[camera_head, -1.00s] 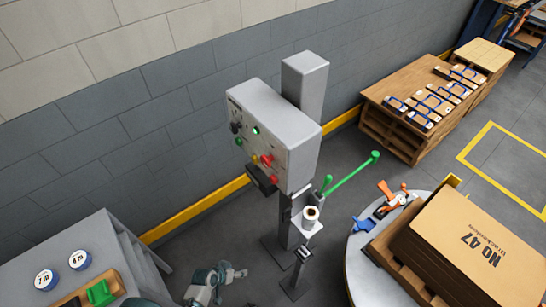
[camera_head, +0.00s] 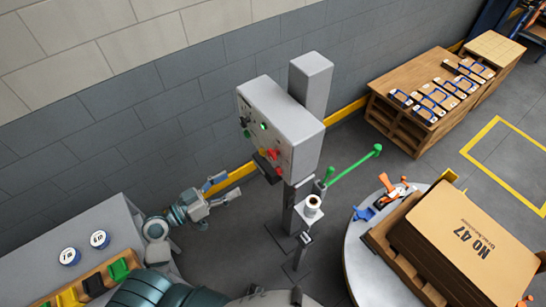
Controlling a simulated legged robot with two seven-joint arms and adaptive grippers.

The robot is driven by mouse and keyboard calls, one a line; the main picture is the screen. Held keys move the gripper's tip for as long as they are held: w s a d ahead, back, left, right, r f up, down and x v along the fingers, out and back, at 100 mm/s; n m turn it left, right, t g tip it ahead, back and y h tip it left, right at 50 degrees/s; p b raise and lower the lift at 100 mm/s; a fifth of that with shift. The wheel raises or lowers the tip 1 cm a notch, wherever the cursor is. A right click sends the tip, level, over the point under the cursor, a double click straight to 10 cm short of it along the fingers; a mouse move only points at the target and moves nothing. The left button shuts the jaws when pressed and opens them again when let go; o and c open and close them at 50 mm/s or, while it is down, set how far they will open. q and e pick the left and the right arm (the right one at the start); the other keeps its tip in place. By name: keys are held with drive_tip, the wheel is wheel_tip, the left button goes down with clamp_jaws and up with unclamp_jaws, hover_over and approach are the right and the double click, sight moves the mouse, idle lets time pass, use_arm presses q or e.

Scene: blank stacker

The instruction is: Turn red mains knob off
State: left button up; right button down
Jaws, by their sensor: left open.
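A grey control box (camera_head: 292,112) stands on a post in the middle of the head view. The red knob (camera_head: 275,153) is on its left-facing front, low on the panel. Its setting is too small to read. Another small red part (camera_head: 279,171) sits just below it. My left gripper (camera_head: 226,188) is open and empty, left of the box and apart from it, with its fingers pointing right towards the panel. My right gripper is not in view.
A green lever (camera_head: 354,166) sticks out right of the post. A white roll (camera_head: 312,203) sits on a small shelf below the box. A round table (camera_head: 357,255) with a large carton (camera_head: 470,245) stands at right. A grey bench (camera_head: 95,226) is at left.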

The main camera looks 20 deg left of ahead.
use_arm(q)
drive_tip(key=p, duration=0.2)
approach(270, 156)
drive_tip(key=w, duration=0.3)
drive_tip(key=w+d, duration=0.1)
drive_tip(key=d, duration=0.1)
drive_tip(key=w+d+p, duration=0.1)
drive_tip(key=d, duration=0.1)
drive_tip(key=w+d, duration=0.2)
drive_tip(key=shift+w+d, duration=0.2)
drive_tip(key=shift+d, duration=0.2)
drive_tip(key=shift+a+f, duration=0.1)
drive_tip(key=shift+a, duration=0.9)
drive_tip(key=shift+c, duration=1.2)
drive_tip(key=shift+a, duration=0.15)
drive_tip(key=c, duration=0.4)
drive_tip(key=shift+s, duration=0.15)
drive_tip(key=c, duration=0.4)
drive_tip(key=shift+s+d, duration=0.15)
drive_tip(key=shift+d, duration=0.05)
drive_tip(key=shift+c, duration=0.5)
drive_tip(key=shift+d, duration=0.35)
drive_tip(key=shift+a, duration=0.15)
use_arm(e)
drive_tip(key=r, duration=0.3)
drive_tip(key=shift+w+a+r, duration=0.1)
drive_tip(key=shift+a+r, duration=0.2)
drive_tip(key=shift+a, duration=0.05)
